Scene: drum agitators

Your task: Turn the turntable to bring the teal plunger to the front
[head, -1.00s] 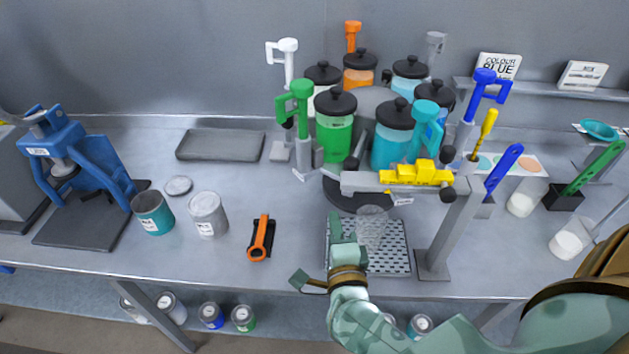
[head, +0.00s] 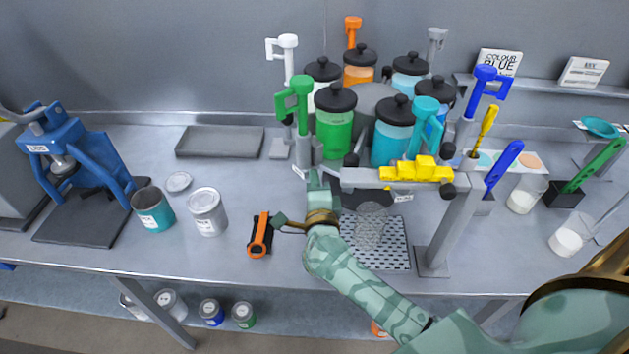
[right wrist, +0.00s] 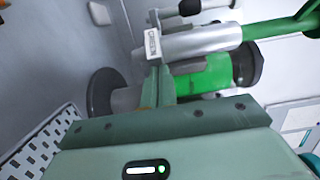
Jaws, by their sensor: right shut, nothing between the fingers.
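The turntable (head: 352,196) is a dark disc carrying jars with black lids, ringed by plungers. The teal plunger (head: 425,108) stands at its right front, behind the grey beam, beside the teal jar (head: 392,143). The green plunger (head: 299,92) stands at its left front, beside the green jar (head: 334,130). My right gripper (head: 314,178) is shut and empty, low in front of the green plunger's base. In the right wrist view its fingers (right wrist: 158,88) are together, close to the green plunger's grey cylinder (right wrist: 195,45); contact cannot be told. My left gripper is out of view.
A grey beam (head: 362,176) with a yellow pointer (head: 416,170) crosses the turntable's front on a post (head: 447,232). A perforated tray (head: 390,250) lies below it. An orange-black tool (head: 260,236) and cans (head: 207,212) lie left.

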